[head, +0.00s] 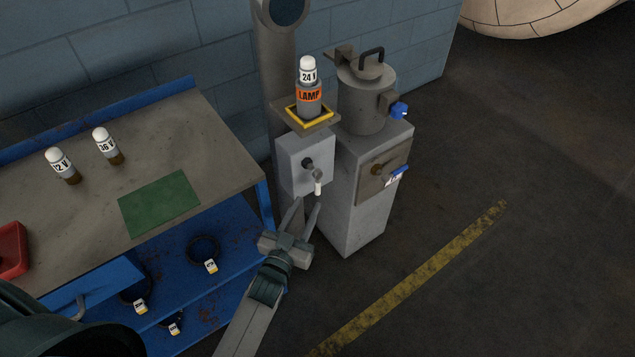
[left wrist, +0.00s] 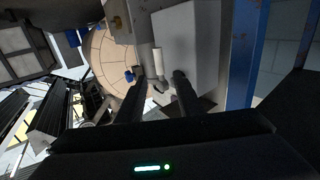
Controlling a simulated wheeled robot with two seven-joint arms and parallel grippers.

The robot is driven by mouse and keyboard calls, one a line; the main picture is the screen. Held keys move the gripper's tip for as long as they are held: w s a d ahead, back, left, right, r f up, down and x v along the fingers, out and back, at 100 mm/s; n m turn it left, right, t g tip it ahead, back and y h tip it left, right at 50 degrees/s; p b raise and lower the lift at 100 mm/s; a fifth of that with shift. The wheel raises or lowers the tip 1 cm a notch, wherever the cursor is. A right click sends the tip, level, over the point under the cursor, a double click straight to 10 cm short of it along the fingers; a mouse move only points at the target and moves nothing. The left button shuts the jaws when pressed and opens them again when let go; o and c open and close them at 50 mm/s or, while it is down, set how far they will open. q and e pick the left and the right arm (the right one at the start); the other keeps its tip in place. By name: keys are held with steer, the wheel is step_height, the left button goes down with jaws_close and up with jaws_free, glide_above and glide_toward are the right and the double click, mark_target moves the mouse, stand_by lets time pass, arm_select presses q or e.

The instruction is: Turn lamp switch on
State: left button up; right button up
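The lamp switch is a grey box (head: 306,163) on a post, with a dark knob and a small lever ending in a white tip (head: 318,187). A lamp (head: 308,73) marked 24 V stands upright on a yellow-edged bracket above the box, over an orange LAMP label. My left gripper (head: 308,204) is just below the lever, fingers apart and pointing up at it. In the left wrist view the white lever tip (left wrist: 158,62) shows beyond and between the two open fingers (left wrist: 158,84); I cannot tell whether they touch it. My right gripper is not in view.
A grey cabinet with a lidded pot (head: 366,100) and blue-handled valves stands right of the switch. A workbench (head: 200,125) at left holds 12 V and 36 V lamps, a green mat (head: 160,203) and a red tray (head: 12,250). The floor at right is clear.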

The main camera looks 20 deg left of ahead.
mark_target(316, 187)
arm_select(q)
steer(key=w, duration=0.9)
steer(key=shift+w+d+p, duration=0.2)
steer(key=shift+d+p, duration=0.15)
steer(key=shift+p, duration=0.05)
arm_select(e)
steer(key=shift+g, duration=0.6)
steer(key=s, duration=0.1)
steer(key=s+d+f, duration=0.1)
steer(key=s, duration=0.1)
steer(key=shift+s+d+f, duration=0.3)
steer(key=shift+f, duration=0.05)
arm_select(q)
jaws_close()
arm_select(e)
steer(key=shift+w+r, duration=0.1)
